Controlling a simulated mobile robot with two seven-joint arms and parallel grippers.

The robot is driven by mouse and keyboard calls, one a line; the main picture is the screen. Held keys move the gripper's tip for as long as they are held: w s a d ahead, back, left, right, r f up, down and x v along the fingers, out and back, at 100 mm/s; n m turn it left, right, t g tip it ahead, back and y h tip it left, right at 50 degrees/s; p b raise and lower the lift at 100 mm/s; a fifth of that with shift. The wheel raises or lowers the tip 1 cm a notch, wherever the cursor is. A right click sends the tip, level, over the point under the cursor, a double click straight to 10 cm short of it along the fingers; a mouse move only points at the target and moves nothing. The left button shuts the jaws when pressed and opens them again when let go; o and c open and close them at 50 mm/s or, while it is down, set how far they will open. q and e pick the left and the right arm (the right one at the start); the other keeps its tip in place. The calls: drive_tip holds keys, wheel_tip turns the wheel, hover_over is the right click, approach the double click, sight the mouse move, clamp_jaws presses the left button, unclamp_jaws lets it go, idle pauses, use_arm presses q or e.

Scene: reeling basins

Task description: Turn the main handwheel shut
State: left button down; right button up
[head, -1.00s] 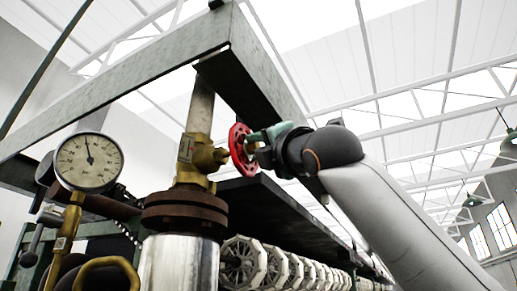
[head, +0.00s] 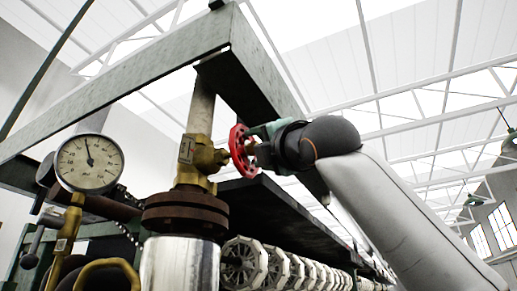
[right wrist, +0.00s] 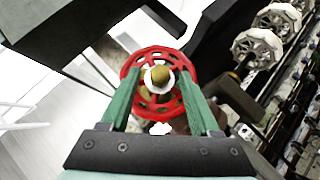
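The main handwheel (head: 239,151) is a red spoked wheel on the brass valve (head: 202,157), facing right in the head view. In the right wrist view the handwheel (right wrist: 160,52) is nearly face-on, with its pale hub nut in the centre. My right gripper (head: 255,146) is at the wheel's face. In the right wrist view its two green fingers (right wrist: 160,76) stand apart on either side of the hub, with gaps to it, and overlap the wheel. Whether the fingertips touch the rim or spokes is unclear. My left gripper is not in view.
A pressure gauge (head: 90,162) stands left of the valve. A green steel beam frame (head: 130,85) passes above and behind the wheel. A dark shelf (head: 270,212) and a row of white reels (head: 277,268) run off below right. Open air lies to the right.

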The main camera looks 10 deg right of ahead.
drive_tip(key=shift+s+f, duration=0.1)
drive_tip(key=b+v, duration=0.6)
drive_tip(key=v, duration=0.6)
drive_tip(key=shift+s+b, duration=0.15)
drive_tip(key=shift+b, duration=0.25)
drive_tip(key=shift+d, duration=0.1)
